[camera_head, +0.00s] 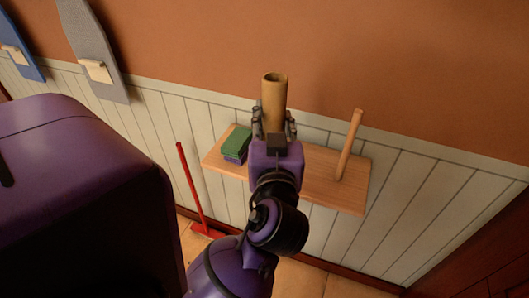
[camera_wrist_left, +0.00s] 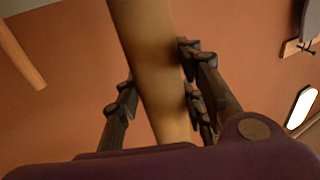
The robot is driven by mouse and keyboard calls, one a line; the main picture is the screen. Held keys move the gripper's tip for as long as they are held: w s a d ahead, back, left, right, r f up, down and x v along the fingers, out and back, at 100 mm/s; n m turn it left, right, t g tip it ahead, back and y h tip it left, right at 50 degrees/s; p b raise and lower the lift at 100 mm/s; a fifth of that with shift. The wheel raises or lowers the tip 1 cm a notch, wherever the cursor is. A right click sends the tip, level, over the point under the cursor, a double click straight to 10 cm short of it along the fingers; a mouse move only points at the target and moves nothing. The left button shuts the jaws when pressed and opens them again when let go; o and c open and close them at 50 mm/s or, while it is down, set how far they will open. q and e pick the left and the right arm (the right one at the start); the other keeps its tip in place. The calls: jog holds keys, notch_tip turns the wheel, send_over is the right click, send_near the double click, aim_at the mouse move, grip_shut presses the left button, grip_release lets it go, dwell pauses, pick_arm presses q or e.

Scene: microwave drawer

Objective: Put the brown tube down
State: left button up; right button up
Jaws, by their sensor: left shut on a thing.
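The brown tube (camera_head: 274,97) stands upright in my left gripper (camera_head: 274,125) in the head view, over or in front of the wooden shelf (camera_head: 318,193). The gripper is shut on it, with fingers on both sides. In the left wrist view the tube (camera_wrist_left: 152,70) runs between the fingers of my left gripper (camera_wrist_left: 158,95). The tube's lower end is hidden behind my gripper in the head view, so I cannot tell whether it touches the shelf. My right gripper is not in view.
A green and purple block (camera_head: 236,144) lies at the shelf's left end. A thin wooden stick (camera_head: 349,146) stands tilted at its right. A red long-handled tool (camera_head: 190,184) leans below left. Bare shelf shows between my gripper and the stick.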

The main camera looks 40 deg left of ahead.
pick_arm(q)
jog(key=w+a+f+b, duration=0.5)
jog(key=w+a+f, duration=0.3)
jog(key=w+f, duration=0.3)
notch_tip(320, 180, down, 2)
jog(key=shift+f, duration=0.25)
jog(key=o, duration=0.3)
jog(key=shift+a, duration=0.15)
jog(key=o, duration=0.4)
jog(key=shift+o, duration=0.2)
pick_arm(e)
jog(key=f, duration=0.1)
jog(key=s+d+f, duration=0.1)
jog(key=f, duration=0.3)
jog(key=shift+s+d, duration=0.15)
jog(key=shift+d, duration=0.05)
